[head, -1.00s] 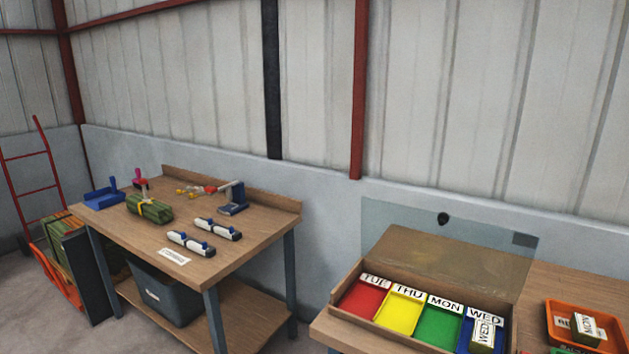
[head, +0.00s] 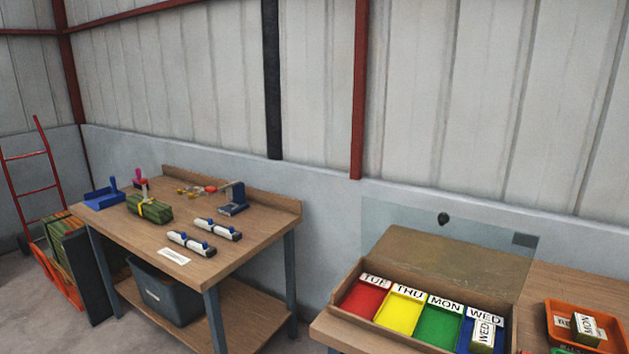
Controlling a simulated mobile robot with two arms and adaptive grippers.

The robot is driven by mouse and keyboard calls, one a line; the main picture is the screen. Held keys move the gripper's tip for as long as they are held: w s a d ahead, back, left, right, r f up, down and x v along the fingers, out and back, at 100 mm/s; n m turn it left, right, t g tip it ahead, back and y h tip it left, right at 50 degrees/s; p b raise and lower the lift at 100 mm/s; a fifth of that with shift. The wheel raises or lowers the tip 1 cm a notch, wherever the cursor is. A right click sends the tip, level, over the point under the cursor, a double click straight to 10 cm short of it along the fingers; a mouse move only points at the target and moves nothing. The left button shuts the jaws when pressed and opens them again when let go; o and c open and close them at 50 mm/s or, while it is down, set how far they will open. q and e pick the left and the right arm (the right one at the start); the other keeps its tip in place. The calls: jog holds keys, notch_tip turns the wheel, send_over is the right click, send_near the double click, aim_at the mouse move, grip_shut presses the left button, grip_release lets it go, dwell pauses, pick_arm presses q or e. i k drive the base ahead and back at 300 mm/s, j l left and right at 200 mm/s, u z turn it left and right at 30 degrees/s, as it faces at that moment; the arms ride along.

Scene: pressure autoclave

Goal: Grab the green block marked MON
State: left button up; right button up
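A block marked MON (head: 586,329) with a white label and green sides sits in the orange tray (head: 551,312) at the lower right. A wooden box with an open clear lid stands to its left. It has coloured compartments: red TUE (head: 363,299), yellow THU (head: 398,312), green MON (head: 438,327) and blue WED. A block marked WED (head: 484,335) stands in the blue compartment. The green compartment looks empty. Neither of my grippers is in view.
A workbench (head: 225,262) at left holds a strapped green bundle (head: 149,208), two white-and-blue tools and a blue clamp-like tool (head: 233,200). A grey bin (head: 165,293) sits below it. A red hand truck (head: 32,185) stands far left. A gap separates the two tables.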

aim_at(584, 328)
jog(key=z, duration=1.55)
